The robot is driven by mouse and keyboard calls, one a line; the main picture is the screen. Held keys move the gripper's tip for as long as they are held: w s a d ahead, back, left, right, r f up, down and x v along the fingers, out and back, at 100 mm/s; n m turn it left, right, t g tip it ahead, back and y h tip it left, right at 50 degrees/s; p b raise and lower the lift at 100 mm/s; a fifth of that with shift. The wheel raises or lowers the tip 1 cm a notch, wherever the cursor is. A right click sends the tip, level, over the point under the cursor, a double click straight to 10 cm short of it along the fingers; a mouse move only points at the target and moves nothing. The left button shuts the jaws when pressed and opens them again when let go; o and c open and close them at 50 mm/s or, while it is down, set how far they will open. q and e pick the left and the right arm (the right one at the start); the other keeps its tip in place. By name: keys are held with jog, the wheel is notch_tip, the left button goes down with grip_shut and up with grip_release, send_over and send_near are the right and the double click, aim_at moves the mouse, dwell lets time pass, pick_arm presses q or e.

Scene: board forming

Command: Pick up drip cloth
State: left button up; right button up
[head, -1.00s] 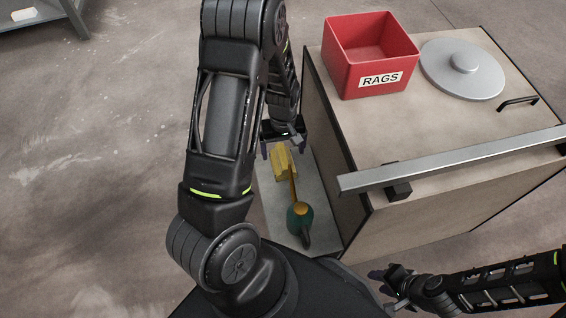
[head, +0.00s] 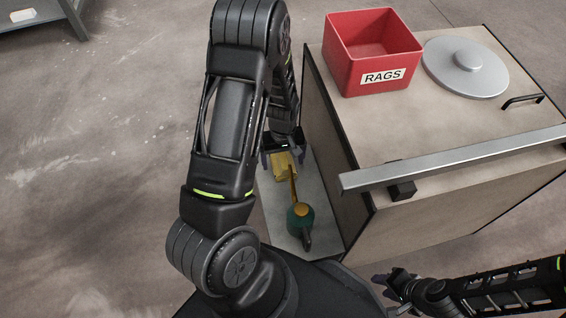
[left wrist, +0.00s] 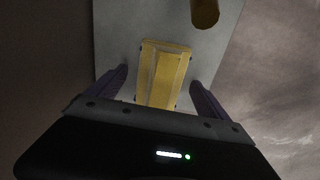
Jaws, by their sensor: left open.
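The drip cloth is a folded yellow cloth (head: 284,167) on a pale grey side shelf beside the cabinet. It also shows in the left wrist view (left wrist: 163,75), where it lies between my two fingers with room on both sides. My left gripper (head: 282,157) is open at the cloth and partly hides it in the head view. It also shows in the left wrist view (left wrist: 160,92). My right gripper (head: 387,281) is low at the right, away from the cloth; its jaws are too small to read.
A green oil can (head: 300,222) with a yellow spout stands close to the cloth on the shelf (head: 325,205). The cabinet (head: 345,170) rises to the right, with a rail (head: 450,160), a red RAGS bin (head: 349,72) and a round grey lid (head: 465,80) on top.

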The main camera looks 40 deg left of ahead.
aim_at(283, 156)
pick_arm(q)
jog(key=shift+c, duration=0.2)
jog(key=c, duration=1.5)
jog(key=shift+o, duration=0.2)
notch_tip(283, 156, up, 10)
jog(key=p, duration=0.4)
jog(key=o, duration=0.8)
jog(key=c, duration=0.6)
